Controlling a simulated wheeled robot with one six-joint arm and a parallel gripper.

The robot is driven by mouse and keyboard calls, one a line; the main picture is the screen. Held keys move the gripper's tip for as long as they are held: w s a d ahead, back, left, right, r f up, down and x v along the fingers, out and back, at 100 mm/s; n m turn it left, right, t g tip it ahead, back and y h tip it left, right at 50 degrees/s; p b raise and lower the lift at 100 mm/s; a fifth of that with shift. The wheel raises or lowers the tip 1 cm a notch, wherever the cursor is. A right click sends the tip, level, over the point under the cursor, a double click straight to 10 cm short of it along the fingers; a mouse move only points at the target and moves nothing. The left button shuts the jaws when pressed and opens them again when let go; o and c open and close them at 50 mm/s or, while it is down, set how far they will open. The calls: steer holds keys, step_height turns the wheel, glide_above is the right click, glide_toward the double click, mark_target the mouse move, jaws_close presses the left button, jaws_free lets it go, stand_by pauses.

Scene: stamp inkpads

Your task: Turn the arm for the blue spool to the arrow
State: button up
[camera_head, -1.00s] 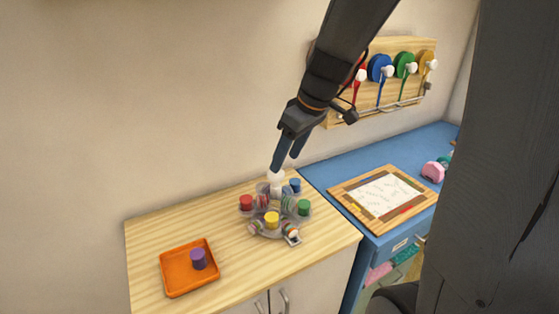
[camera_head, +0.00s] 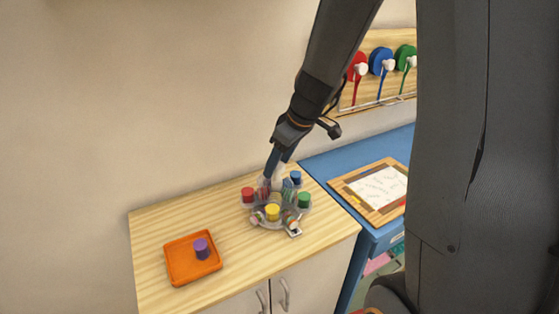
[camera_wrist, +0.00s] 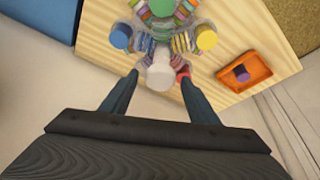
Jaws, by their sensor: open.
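A clear round stand (camera_head: 258,222) on the wooden cabinet carries a blue spool (camera_head: 296,177) at the back right, a green one (camera_head: 304,199), a yellow one (camera_head: 273,212) and a red one (camera_head: 248,194). The blue spool also shows in the wrist view (camera_wrist: 121,37), at the left. A white knob (camera_wrist: 160,72) on the stand's near side in the wrist view lies between the open fingers of my gripper (camera_wrist: 160,79). In the head view my gripper (camera_head: 274,179) reaches down at the stand's back and largely hides this knob. I cannot make out an arrow.
An orange tray (camera_head: 178,277) with a purple spool (camera_head: 201,248) stands left of the stand. A blue desk with a framed sheet (camera_head: 372,186) is at the right. A wall rack with red, blue and green discs (camera_head: 382,61) hangs behind. My own column covers the right side.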

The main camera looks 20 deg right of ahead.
jaws_close()
